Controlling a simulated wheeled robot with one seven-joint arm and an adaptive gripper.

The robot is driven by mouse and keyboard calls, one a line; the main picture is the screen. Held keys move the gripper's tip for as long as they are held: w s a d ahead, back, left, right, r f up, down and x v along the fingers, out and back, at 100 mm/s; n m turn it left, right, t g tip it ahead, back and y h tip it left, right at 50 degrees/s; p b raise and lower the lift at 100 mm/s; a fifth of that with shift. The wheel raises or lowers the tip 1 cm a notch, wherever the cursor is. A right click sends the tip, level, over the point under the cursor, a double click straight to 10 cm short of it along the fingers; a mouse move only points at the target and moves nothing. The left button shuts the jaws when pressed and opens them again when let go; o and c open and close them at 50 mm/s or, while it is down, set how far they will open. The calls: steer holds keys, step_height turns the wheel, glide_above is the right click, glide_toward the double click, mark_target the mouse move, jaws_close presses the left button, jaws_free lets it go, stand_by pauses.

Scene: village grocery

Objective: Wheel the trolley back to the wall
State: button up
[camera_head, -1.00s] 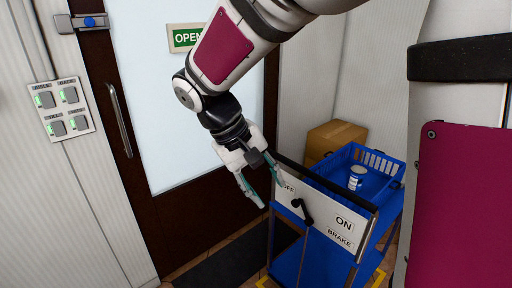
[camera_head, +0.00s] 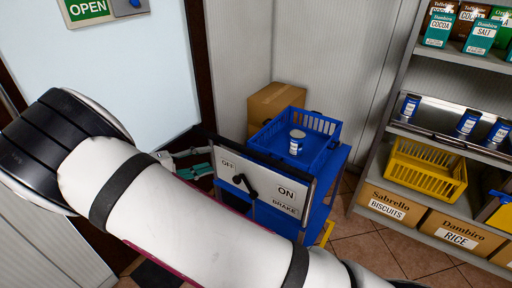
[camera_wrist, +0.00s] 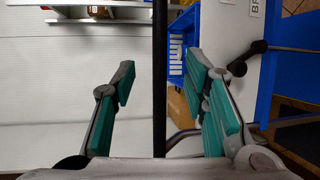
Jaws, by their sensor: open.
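The blue trolley (camera_head: 322,215) stands on the tiled floor right of the door. A white panel (camera_head: 290,207) at its near end bears a black-knobbed brake lever (camera_head: 238,179) between OFF and ON, with the knob toward OFF. A dark bar (camera_head: 262,158) runs along the panel's top. My gripper (camera_head: 203,160) is just left of the panel, partly hidden by my arm. In the wrist view my gripper (camera_wrist: 160,78) is open, with a dark upright bar (camera_wrist: 159,120) between its teal pads and gaps on both sides. The lever knob (camera_wrist: 238,68) shows right of the fingers.
A blue crate (camera_head: 322,130) with a white-and-blue tin (camera_head: 296,144) sits on the trolley. A cardboard box (camera_head: 272,102) stands behind it by the wall (camera_head: 325,50). A stocked shelf unit (camera_head: 440,147) stands at right. Clear tiles (camera_head: 375,240) lie between shelf and trolley.

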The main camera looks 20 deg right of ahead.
mark_target(241, 151)
steer(key=p+x, duration=0.2)
steer(key=x, duration=1.1)
steer(key=shift+w+d+f+p, duration=0.1)
steer(key=shift+d+f+p, duration=0.05)
steer(key=shift+d+p, duration=0.2)
jaws_close()
